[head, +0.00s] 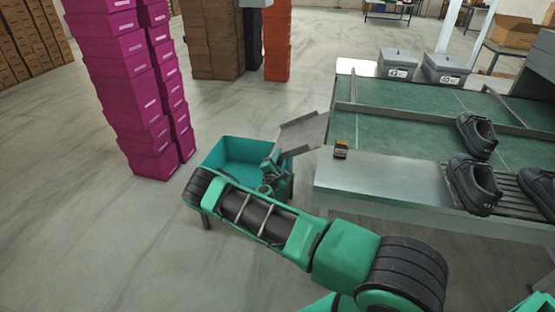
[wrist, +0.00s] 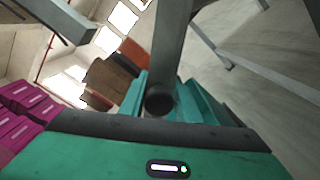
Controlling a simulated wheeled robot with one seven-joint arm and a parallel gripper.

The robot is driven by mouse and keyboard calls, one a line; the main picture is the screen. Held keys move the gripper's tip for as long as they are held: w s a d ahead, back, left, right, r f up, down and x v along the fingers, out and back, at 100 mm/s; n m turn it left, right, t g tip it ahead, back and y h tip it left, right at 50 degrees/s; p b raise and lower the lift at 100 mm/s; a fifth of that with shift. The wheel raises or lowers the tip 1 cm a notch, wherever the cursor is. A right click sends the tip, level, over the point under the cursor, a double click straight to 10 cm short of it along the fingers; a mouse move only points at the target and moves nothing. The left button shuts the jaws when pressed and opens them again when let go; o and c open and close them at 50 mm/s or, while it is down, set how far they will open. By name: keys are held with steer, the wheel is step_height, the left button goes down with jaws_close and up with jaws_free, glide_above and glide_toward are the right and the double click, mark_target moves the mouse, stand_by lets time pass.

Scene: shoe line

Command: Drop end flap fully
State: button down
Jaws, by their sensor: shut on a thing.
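The end flap (head: 304,132) is a grey plate at the left end of the green-topped line. It sits tilted, its outer side toward the teal bin. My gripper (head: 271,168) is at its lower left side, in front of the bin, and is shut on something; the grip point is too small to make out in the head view. In the wrist view a grey bar (wrist: 172,45) runs down to a dark round end (wrist: 159,99) just beyond my gripper's teal body.
A teal bin (head: 225,147) stands below the flap. Magenta box stacks (head: 130,85) rise to the left. Dark shoes (head: 474,184) and grey lidded boxes (head: 397,64) are to the right.

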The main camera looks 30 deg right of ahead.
steer(key=shift+s+f, duration=0.1)
steer(key=shift+f, duration=0.05)
steer(key=c, duration=1.5)
jaws_free()
steer(key=shift+o, duration=0.2)
steer(key=shift+s+a, duration=0.1)
steer(key=shift+s, duration=0.05)
steer(key=v, duration=1)
steer(key=shift+a, duration=0.15)
